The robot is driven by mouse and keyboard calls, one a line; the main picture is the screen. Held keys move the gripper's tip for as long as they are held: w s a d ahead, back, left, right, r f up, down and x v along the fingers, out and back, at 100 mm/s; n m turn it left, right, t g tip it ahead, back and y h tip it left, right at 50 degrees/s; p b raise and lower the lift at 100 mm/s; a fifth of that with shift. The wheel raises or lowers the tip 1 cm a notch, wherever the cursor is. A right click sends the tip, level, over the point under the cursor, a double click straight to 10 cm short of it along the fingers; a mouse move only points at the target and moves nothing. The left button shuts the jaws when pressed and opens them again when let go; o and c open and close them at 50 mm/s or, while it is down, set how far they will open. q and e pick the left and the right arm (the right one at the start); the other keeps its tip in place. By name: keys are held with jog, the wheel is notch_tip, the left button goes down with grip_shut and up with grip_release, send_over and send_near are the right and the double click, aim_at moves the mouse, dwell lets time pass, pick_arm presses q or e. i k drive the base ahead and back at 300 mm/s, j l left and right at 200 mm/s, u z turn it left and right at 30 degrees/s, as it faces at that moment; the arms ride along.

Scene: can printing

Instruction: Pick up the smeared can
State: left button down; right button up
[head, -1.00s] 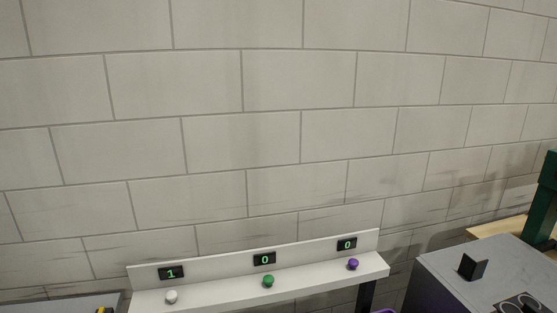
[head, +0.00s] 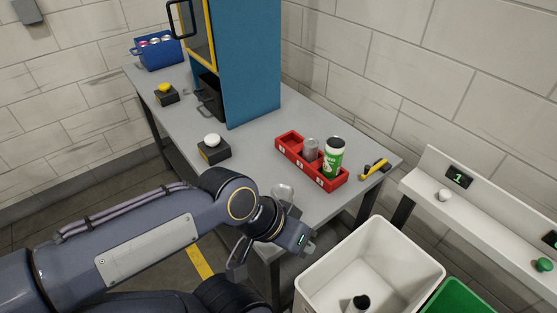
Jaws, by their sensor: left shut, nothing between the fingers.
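A green-and-white can (head: 333,158) with a dark top stands upright in the red tray (head: 326,183) on the grey table. A plain grey can (head: 311,151) stands beside it in the tray. The print is too small to tell whether it is smeared. Another can with a black top (head: 360,303) is partly in view inside the white bin. My left gripper (head: 238,262) is at the front edge of the table, left of and nearer than the red tray, apart from the cans. It is shut and empty. My right gripper is out of view.
A blue cabinet (head: 252,65) stands on the table, with a blue crate of cans (head: 160,52) beyond it. A white bin (head: 395,255) and green bin (head: 462,301) stand right of the table. A white shelf (head: 480,205) with buttons runs along the wall.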

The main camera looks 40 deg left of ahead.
aim_at(334, 149)
jog(key=u, duration=1.1)
jog(key=i+j, duration=0.15)
jog(key=j, duration=0.25)
jog(key=i+j+z, duration=0.1)
jog(key=j, duration=0.3)
jog(key=i+j, duration=0.15)
jog(key=j, duration=0.25)
jog(key=i+j+z, duration=0.15)
jog(key=j, duration=0.25)
jog(key=i+j, duration=0.1)
jog(key=j, duration=0.3)
jog(key=i+j+z, duration=0.1)
jog(key=j, duration=0.35)
jog(key=i, duration=0.15)
